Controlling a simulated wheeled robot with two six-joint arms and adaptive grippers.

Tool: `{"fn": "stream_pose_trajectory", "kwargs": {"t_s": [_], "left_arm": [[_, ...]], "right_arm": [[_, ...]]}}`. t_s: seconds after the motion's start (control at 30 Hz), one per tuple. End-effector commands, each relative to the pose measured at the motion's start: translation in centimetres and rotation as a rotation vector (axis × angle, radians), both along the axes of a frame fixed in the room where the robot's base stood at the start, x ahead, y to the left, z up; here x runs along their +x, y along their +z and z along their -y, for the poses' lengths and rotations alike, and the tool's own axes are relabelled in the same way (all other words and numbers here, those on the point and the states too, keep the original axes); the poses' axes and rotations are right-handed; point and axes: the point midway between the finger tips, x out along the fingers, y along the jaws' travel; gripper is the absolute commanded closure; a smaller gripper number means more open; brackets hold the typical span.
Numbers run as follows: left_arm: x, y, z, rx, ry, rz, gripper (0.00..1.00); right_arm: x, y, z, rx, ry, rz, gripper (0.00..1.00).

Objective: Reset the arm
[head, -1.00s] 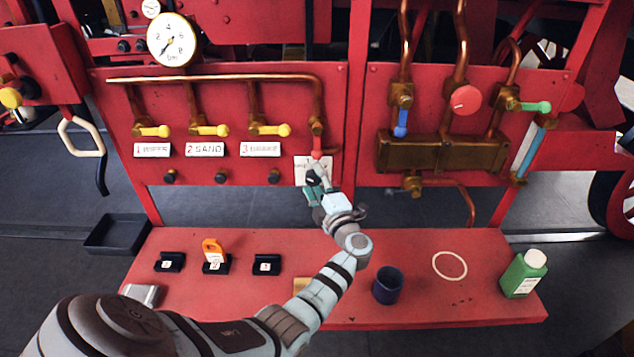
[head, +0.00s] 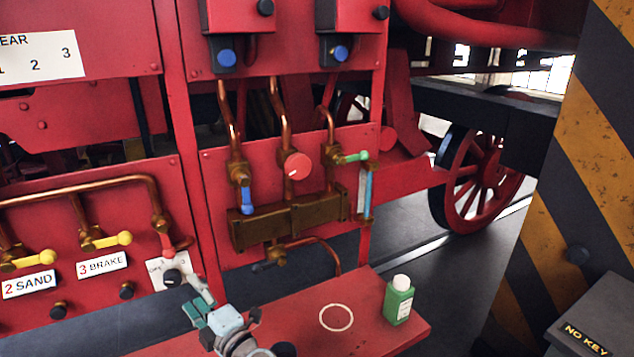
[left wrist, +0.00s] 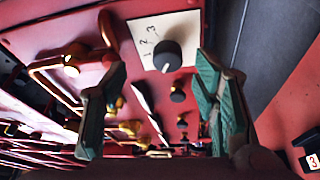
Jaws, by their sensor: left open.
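My left gripper (head: 196,303) is just below and in front of a black knob (head: 172,277) on a white plate on the red panel. In the left wrist view my left gripper (left wrist: 162,95) has its teal-padded fingers wide apart with nothing between them. The knob (left wrist: 168,56) is beyond the fingertips, and its white plate (left wrist: 140,30) carries the marks 1, 2 and 3. In the head view the arm runs down out of the picture. My right gripper is not in view.
The red table (head: 290,322) bears a green bottle (head: 398,300) and a white ring mark (head: 336,317). Yellow-handled valves (head: 110,240) and copper pipes line the red panel. A striped pillar (head: 590,150) and a grey box (head: 600,320) stand at the right.

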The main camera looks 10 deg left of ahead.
Motion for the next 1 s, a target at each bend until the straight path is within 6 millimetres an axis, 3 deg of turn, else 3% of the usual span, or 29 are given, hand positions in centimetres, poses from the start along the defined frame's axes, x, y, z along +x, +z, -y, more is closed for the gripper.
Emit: {"fn": "stream_pose_trajectory", "kwargs": {"t_s": [0.07,0.1,0.17,0.2,0.27,0.3,0.37,0.4,0.5,0.6,0.73,0.9,1.0], "left_arm": [[0.7,1.4,1.2,0.101,-0.137,0.006,0.45],[1.2,2.4,2.8,0.186,-0.255,-0.002,0.45],[1.3,3.3,6.5,0.352,-0.48,-0.054,0.45],[0.7,2.9,9.7,0.475,-0.651,-0.128,0.45],[-1.5,0.4,14.5,0.652,-0.906,-0.301,0.45],[-3.7,-2.2,16.8,0.742,-1.051,-0.445,0.45],[-7.2,-5.9,18.3,0.829,-1.206,-0.652,0.45],[-9.5,-7.9,18.5,0.865,-1.279,-0.777,0.45],[-14.8,-11.8,17.6,0.902,-1.396,-1.052,0.45],[-19.5,-14.0,15.8,0.899,-1.457,-1.282,0.45],[-25.0,-15.5,13.2,0.861,-1.494,-1.542,0.45],[-31.9,-15.6,9.6,0.766,-1.491,-1.843,0.45],[-30.7,-20.6,9.3,0.744,-1.504,-1.85,0.45]], "right_arm": [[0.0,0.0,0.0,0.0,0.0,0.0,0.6],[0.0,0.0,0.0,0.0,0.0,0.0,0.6],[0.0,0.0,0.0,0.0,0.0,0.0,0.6],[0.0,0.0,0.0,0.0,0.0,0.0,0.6],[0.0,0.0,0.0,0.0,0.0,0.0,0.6],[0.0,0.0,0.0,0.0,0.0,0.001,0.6],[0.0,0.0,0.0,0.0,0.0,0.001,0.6],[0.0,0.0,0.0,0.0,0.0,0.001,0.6],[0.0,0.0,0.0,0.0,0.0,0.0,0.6],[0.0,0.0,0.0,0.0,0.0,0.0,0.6],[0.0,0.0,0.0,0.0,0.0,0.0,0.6],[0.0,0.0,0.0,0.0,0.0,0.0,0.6],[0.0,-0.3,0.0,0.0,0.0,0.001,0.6]]}}
